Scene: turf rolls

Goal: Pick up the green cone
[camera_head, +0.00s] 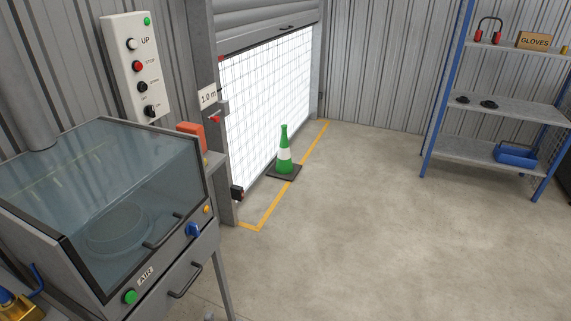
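The green cone (285,161) stands upright on the concrete floor, with a white band around its middle and a dark square base. It is in front of the bright gridded doorway, by the yellow floor line. Neither of my grippers shows in the head view.
A glass-topped cabinet (185,247) with knobs and handles fills the lower left. A control panel (134,65) hangs on the wall above it. Blue-framed shelves (493,150) stand at the right. The yellow line (264,215) borders the doorway. The floor (390,230) at centre and right is clear.

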